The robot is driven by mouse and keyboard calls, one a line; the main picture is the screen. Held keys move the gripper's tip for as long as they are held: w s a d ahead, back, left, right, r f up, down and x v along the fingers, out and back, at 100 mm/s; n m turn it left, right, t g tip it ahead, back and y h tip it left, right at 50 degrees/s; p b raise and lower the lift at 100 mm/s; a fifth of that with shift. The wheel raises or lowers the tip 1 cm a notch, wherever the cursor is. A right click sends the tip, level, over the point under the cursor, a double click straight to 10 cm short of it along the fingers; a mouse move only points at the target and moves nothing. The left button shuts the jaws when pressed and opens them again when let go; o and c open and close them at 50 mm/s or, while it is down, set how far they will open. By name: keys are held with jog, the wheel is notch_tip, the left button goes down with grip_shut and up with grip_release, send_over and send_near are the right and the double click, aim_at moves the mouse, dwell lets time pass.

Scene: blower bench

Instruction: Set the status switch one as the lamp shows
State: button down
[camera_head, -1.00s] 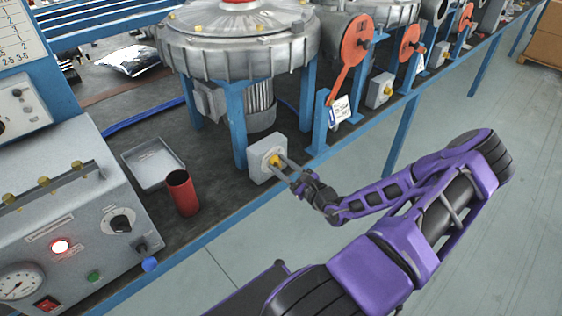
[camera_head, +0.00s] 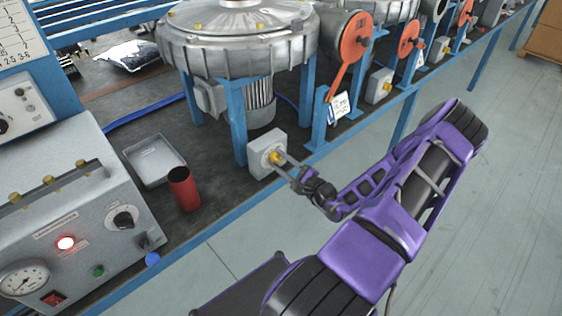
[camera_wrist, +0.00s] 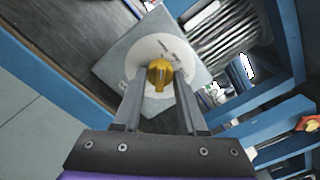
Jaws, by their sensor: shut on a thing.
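The status switch is a grey box with a yellow knob (camera_head: 275,157), standing at the bench edge in front of the nearest blower's blue leg. In the wrist view the yellow knob (camera_wrist: 160,74) sits on a round white dial plate, between my fingers. My gripper (camera_head: 281,160) is shut on the knob. The dial markings are too small to read. A lamp (camera_head: 66,243) on the grey control panel at the left glows, whitish in the middle with a red rim.
The panel (camera_head: 100,175) also carries a black rotary knob, a green button and a gauge. A red cup (camera_head: 184,189) and a grey tray (camera_head: 153,160) stand left of the switch box. Orange levers (camera_head: 350,57) rise to its right. The floor in front is clear.

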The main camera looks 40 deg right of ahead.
jog(key=shift+c, duration=2.3)
grip_release()
jog(key=s+d, duration=0.1)
jog(key=s, duration=1.6)
jog(key=shift+s+d+b, duration=0.15)
jog(key=shift+d+b, duration=0.05)
jog(key=shift+b, duration=0.15)
